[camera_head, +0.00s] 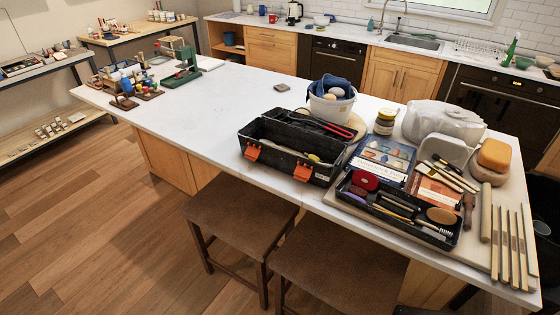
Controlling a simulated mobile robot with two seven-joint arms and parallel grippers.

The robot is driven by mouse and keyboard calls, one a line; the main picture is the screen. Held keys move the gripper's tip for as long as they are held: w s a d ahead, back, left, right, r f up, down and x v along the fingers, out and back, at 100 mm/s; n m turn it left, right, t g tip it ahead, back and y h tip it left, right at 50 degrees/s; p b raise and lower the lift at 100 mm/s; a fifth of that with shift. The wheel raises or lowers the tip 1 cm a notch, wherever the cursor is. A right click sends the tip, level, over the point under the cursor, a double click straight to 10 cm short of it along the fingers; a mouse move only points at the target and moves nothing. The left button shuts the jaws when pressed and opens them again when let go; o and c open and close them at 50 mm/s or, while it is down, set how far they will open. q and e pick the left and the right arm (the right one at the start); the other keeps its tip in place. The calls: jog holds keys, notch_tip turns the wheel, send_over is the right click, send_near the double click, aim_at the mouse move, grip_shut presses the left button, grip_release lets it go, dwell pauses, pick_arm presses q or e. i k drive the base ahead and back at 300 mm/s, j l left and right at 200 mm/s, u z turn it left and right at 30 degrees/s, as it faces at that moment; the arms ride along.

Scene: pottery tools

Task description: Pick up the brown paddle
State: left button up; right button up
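A black tool tray (372,212) sits near the front edge of the white island counter, at the right. A flat, rounded brown piece (441,215) lies at the tray's right end. It looks like the head of the brown paddle, but I cannot tell for sure. Its handle is not clearly visible among the other tools. A darker brown wooden tool (467,210) stands or lies just right of the tray. Neither of my grippers shows in the head view.
A black toolbox (290,150) with orange latches stands left of the tray. A white bucket (331,104), a plastic-wrapped lump (443,122), books and several wooden sticks crowd around. Two brown stools (240,205) stand in front. The counter's middle is mostly clear.

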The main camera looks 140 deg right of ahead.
aim_at(469, 201)
jog(key=u, duration=3.55)
